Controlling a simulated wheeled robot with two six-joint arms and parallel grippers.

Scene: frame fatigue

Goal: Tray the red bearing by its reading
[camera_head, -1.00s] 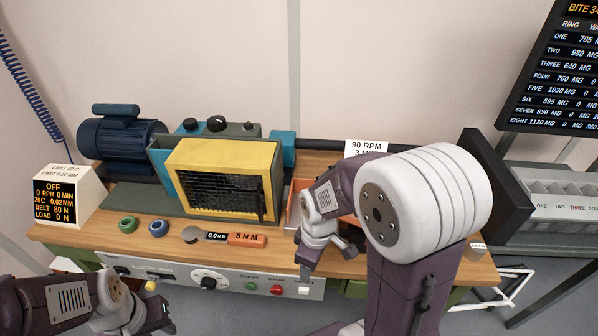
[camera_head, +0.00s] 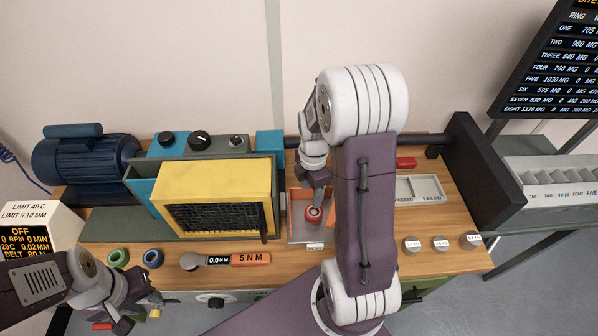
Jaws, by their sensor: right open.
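The red bearing (camera_head: 313,214) sits in a small orange-walled bin (camera_head: 298,232) at the middle of the bench. My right gripper (camera_head: 317,196) points down just above and behind it, open; the small view does not show whether the fingers touch it. A pale tray (camera_head: 418,182) with labelled places, one reading FAILED, lies to the right, partly hidden by my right arm. The display box (camera_head: 25,232) at the left reads OFF, 0 RPM, 0 MIN, 20C, 0.02 MM, under a limit card of 40 C and 0.10 MM. My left gripper (camera_head: 138,311) hangs empty at the bench's front left, fingers apart.
Several grey weights (camera_head: 441,245) stand at the front right. A red block (camera_head: 406,163) lies behind the tray.

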